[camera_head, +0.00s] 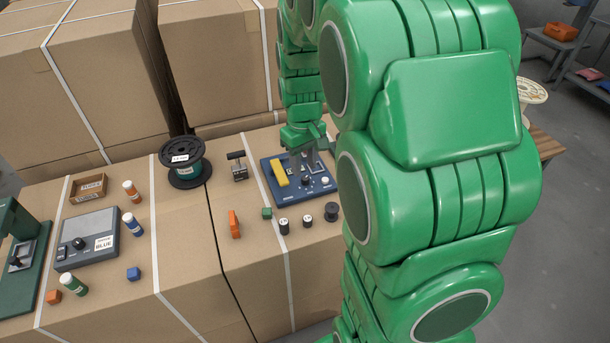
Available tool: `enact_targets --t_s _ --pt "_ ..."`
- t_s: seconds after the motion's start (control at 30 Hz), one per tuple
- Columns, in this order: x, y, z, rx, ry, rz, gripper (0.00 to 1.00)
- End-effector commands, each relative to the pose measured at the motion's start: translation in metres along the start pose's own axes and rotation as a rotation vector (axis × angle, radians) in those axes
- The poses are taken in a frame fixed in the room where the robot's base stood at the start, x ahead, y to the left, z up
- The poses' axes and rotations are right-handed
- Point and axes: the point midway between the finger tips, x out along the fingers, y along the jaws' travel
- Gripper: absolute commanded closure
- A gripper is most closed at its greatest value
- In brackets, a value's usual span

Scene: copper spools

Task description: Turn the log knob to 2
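A blue panel (288,192) lies on the cardboard boxes right of centre. It carries a yellow bar (279,172) and small light and dark round parts near its right front. A grey panel (88,248) at the left carries a black knob (78,243) and a label that reads BLUE. I cannot tell which part is the log knob, and no number 2 is readable. My gripper (313,171) points down over the back right of the blue panel. It is small and partly hidden, so its opening and any contact are unclear.
A dark spool (186,172) with teal winding stands behind. Small bottles, blocks and cylinders lie around the panels, including an orange piece (234,224) and a black spool (331,211). Tall cartons (216,60) rise behind. My green arm hides much of the right side.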

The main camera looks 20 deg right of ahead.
Motion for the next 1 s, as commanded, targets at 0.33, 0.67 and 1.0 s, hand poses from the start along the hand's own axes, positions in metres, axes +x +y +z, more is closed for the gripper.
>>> enact_targets --t_s 0.33,0.67,1.0 --pt "0.049 0.042 -0.059 -0.073 0.023 0.01 0.62" --pt "0.084 0.069 -0.094 -0.125 0.046 0.021 0.62" --pt "0.1 0.072 -0.097 -0.131 0.044 0.02 0.62"
